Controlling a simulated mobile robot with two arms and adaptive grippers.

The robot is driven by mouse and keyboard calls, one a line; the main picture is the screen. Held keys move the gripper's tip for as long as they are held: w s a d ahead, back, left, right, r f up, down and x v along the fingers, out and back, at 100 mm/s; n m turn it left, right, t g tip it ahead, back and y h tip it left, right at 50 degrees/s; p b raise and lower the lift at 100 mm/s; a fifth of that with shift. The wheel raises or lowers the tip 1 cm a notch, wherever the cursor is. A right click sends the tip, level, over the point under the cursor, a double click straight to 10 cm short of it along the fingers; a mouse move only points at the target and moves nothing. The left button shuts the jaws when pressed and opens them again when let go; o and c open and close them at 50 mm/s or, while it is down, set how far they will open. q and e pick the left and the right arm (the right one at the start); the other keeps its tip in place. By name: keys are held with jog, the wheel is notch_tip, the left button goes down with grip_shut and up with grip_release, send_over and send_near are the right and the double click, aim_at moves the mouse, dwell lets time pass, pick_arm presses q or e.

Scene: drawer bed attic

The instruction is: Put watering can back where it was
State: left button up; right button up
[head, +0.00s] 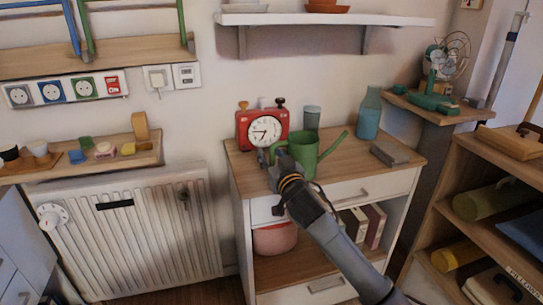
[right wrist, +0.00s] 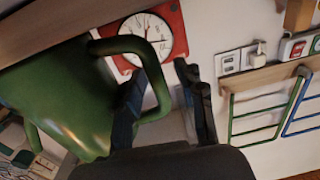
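The green watering can (head: 304,150) stands upright on the wooden cabinet top (head: 352,168), its spout pointing right. It also fills the left of the right wrist view (right wrist: 55,95). My right gripper (head: 274,165) is at the can's handle, on its left side. In the right wrist view, its fingers (right wrist: 163,78) are apart, one within the handle loop and one outside. A gap shows between the handle and the outer finger. My left gripper is not in view.
A red clock (head: 263,128) stands close behind the gripper. A grey cup (head: 311,118), a blue bottle (head: 369,114) and a grey box (head: 390,152) share the cabinet top. A wall shelf (head: 325,19) hangs above. The front right of the top is clear.

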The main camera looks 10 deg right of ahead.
jog(key=shift+r, duration=0.15)
jog(key=shift+s, duration=0.3)
jog(key=s+p, duration=0.2)
jog(key=s, duration=0.9)
jog(key=s+d+f+g+h, duration=0.1)
jog(key=s+f+g, duration=0.2)
jog(key=s+f, duration=0.4)
jog(key=s+d+f+g, duration=0.25)
jog(key=s+f, duration=0.25)
jog(key=f, duration=0.5)
jog(key=s+f+g, duration=0.4)
jog(key=s+f, duration=0.1)
jog(key=s, duration=0.6)
jog(key=s+f+n+g, duration=0.1)
jog(key=s+f+g, duration=0.4)
jog(key=s, duration=0.6)
jog(key=shift+s+f, duration=0.2)
jog(key=shift+f, duration=0.25)
